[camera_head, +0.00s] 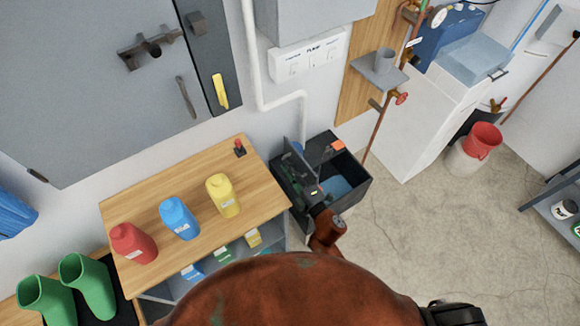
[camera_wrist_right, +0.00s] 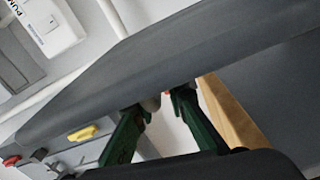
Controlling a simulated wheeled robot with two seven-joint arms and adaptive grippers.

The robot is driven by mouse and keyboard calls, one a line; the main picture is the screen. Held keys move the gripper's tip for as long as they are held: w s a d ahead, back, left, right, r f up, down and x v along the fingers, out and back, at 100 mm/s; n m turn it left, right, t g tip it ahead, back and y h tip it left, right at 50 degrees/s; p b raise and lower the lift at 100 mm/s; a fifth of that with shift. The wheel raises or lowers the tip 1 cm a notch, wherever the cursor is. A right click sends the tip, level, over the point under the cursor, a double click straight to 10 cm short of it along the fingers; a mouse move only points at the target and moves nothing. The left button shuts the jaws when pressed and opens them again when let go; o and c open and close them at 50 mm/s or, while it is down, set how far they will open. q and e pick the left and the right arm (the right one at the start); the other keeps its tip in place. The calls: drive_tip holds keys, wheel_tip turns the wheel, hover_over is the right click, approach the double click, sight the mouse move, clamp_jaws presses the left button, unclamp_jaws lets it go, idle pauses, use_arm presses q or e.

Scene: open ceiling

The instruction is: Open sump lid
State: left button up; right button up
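The sump (camera_head: 352,196) is a dark grey box on the floor against the wall, right of the wooden-topped bench. Its top is at least partly uncovered, and blue shows inside. A dark grey panel, apparently the lid (camera_head: 301,129), stands raised at the sump's left side. In the right wrist view a broad dark grey panel (camera_wrist_right: 130,75) runs diagonally close to the camera. My right gripper (camera_head: 303,181) is at the sump's left part. Its green fingers (camera_wrist_right: 160,100) are apart, with tips at the panel's lower edge; contact is unclear. My left gripper is not in view.
The bench (camera_head: 150,206) holds red, blue and yellow bottles (camera_head: 222,196) close left of the sump. A white pipe (camera_head: 253,60) runs down the wall behind. A red bucket (camera_head: 482,141) stands farther right. The concrete floor (camera_head: 440,230) right of the sump is clear.

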drive_tip(key=o, duration=0.3)
drive_tip(key=shift+o, duration=0.2)
drive_tip(key=shift+d, duration=0.15)
drive_tip(key=shift+s, duration=0.1)
drive_tip(key=v, duration=1.1)
drive_tip(key=shift+s, duration=0.35)
drive_tip(key=shift+d+f, duration=0.1)
